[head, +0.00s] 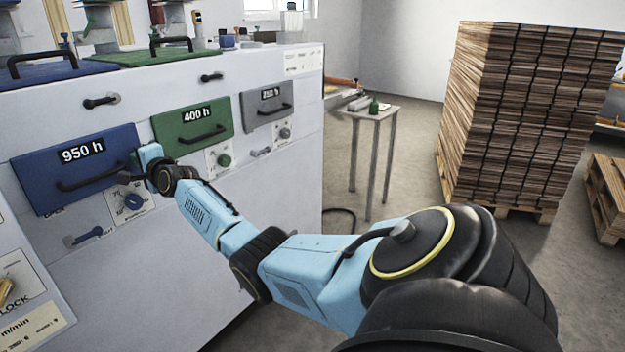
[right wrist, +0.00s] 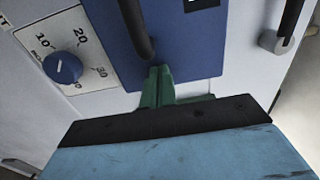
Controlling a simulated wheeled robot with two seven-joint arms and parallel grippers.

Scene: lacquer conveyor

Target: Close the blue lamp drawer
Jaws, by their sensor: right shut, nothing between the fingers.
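The blue lamp drawer (head: 112,149), marked 950 h, is at the left of the white machine in the head view. Its black bar handle (head: 85,184) runs along the lower front. In the right wrist view, the blue front (right wrist: 190,50) and handle (right wrist: 137,32) fill the upper middle. My right gripper (head: 147,158) is at the right end of the blue front. Its green fingers (right wrist: 159,78) are shut and empty beside the handle's end, at the front's lower edge. I cannot tell if they touch it, or how far the drawer stands out. My left gripper is not in view.
A green drawer (head: 190,125) marked 400 h and a grey drawer (head: 265,103) are to the right. A blue knob (head: 133,202) sits below the blue drawer. A small table (head: 375,113) and stacked wood (head: 530,120) stand farther right, with open floor between.

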